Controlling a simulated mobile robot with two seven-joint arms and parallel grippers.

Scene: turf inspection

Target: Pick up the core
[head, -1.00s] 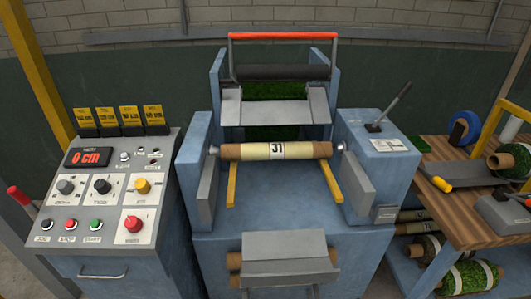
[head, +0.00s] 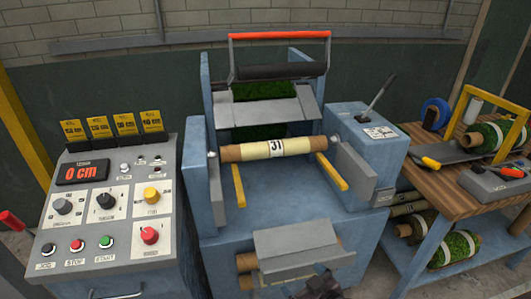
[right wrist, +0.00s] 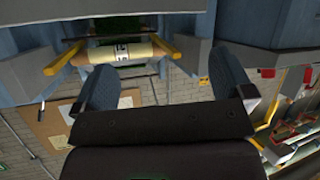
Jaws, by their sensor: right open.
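A cardboard core (head: 275,148) with a pale wrap and a "31" label lies across the blue machine, between its two side holders. In the right wrist view, the core (right wrist: 115,53) shows beyond the fingertips, towards the upper left. More brown roll ends (head: 246,262) show in the grey chute at the machine's front, mostly hidden by its cover. My right gripper (head: 318,289) is at the bottom edge of the head view, in front of the chute and well below the "31" core. In the right wrist view its fingers (right wrist: 166,88) are apart with nothing between them. My left gripper is out of view.
A control panel (head: 110,210) reading "0 cm" stands left of the machine. Yellow arms (head: 332,172) stick out below the core. A wooden bench (head: 440,185) with tools and turf rolls stands at the right. A red-handled bar (head: 280,36) rises behind the core.

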